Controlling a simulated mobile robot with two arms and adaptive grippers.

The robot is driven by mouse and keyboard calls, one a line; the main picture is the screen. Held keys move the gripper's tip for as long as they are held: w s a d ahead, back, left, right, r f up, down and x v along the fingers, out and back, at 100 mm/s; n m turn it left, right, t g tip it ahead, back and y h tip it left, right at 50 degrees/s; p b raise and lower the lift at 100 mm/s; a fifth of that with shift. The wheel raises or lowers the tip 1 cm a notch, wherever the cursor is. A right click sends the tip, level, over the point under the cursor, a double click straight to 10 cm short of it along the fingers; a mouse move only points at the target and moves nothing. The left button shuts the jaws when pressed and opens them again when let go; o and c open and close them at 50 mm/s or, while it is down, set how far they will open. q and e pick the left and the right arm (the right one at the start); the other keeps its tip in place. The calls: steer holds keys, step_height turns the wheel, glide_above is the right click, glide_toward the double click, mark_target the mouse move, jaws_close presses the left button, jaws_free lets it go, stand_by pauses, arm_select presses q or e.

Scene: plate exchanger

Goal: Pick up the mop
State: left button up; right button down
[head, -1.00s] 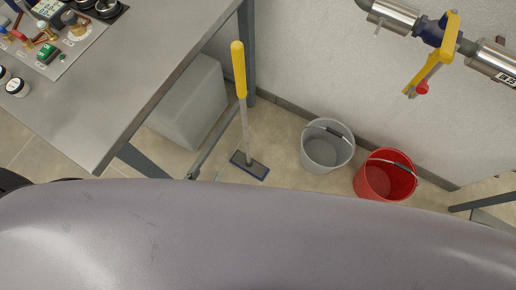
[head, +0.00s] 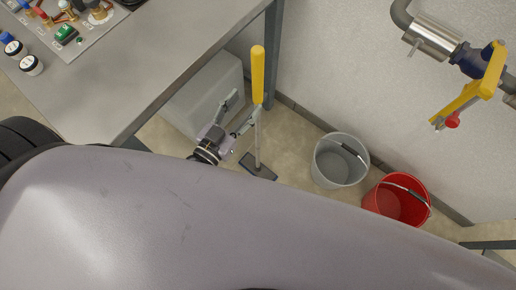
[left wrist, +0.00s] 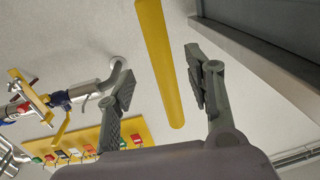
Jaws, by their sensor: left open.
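The mop (head: 258,75) stands upright on the floor near the wall, with a yellow grip on top, a thin grey pole and a dark flat head at the bottom. My left gripper (head: 240,112) is open, just left of the pole in the head view and below the yellow grip there. In the left wrist view the yellow grip (left wrist: 160,60) runs between the two spread fingers of my left gripper (left wrist: 157,80), with gaps on both sides. I cannot tell how deep it lies between them. My right gripper is not in view.
A grey bucket (head: 340,160) and a red bucket (head: 398,200) stand right of the mop along the wall. A steel table (head: 165,65) with a control panel is at upper left, a grey box (head: 205,95) beneath it. A pipe with a yellow valve lever (head: 470,95) is at upper right.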

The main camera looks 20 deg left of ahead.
mark_target(255, 91)
arm_select(q)
steer(key=x, duration=0.7)
steer(key=shift+w+f+p, duration=0.2)
steer(key=shift+f+p, duration=0.05)
steer(key=shift+p, duration=0.1)
steer(key=shift+s, duration=0.1)
jaws_close()
steer(key=shift+r, duration=0.2)
stand_by(0.3)
